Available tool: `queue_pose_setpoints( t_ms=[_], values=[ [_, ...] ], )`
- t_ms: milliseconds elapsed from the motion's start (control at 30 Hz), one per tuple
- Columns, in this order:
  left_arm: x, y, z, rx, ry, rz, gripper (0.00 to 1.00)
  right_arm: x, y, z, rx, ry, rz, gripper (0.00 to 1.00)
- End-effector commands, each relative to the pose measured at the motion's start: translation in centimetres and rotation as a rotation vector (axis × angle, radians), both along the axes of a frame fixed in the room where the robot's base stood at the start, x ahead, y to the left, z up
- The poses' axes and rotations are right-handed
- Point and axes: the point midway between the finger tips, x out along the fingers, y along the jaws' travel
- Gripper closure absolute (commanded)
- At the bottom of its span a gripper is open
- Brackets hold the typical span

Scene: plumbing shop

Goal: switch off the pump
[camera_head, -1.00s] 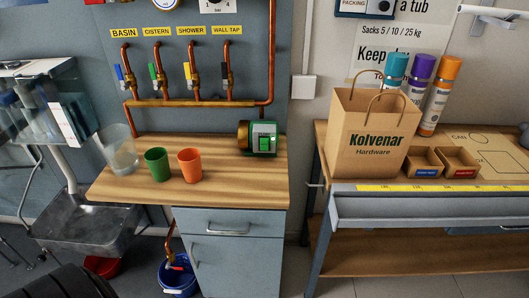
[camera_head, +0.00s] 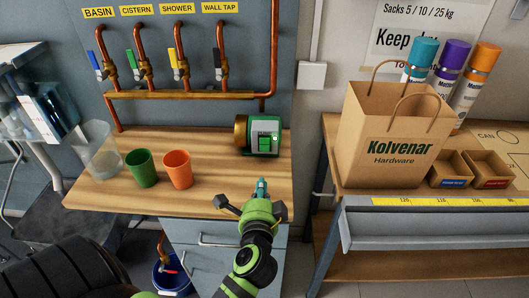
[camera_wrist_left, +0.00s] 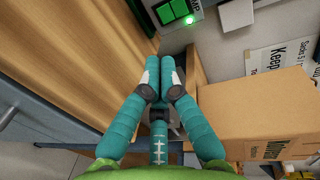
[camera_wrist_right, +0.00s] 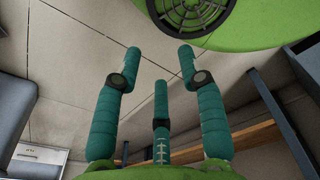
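The pump (camera_head: 241,133) stands on the wooden bench top, with a brass-coloured end and a grey box with green edges. On its face is a green switch (camera_head: 268,143); in the left wrist view the switch (camera_wrist_left: 171,12) shows as two green pads beside a lit green lamp (camera_wrist_left: 190,20). My left gripper (camera_head: 262,184) is in front of the bench's front edge, below the pump in the picture and apart from it. Its teal fingertips (camera_wrist_left: 166,65) are together with nothing between them. My right gripper (camera_wrist_right: 159,52) is open and empty, away from the pump, over the floor.
A green cup (camera_head: 142,168), an orange cup (camera_head: 178,169) and a clear container (camera_head: 105,160) stand on the bench's left. Copper pipes with valves (camera_head: 185,94) run behind. A paper bag (camera_head: 393,135) stands on the right-hand table. The bench top (camera_head: 215,170) before the pump is clear.

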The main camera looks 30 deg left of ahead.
Motion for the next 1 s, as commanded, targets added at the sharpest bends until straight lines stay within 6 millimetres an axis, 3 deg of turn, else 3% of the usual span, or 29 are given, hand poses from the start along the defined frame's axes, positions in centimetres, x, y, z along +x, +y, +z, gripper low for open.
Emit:
queue_pose_setpoints(
  t_ms=[333, 800, 1000],
  values=[
    [1.2, 0.6, -0.1, 0.000, -0.001, -0.002, 1.00, -1.9, -0.6, 0.3, -0.008, 0.028, 0.001, 0.60],
    [9.1, 5.5, -1.7, -0.001, 0.001, -0.002, 1.00, -0.9, -0.5, 1.5, -0.006, 0.012, 0.001, 0.60],
    [11.2, 6.7, -2.1, -0.003, 0.000, -0.003, 1.00, -0.8, -0.4, 1.7, -0.006, 0.011, 0.002, 0.60]
  ],
)
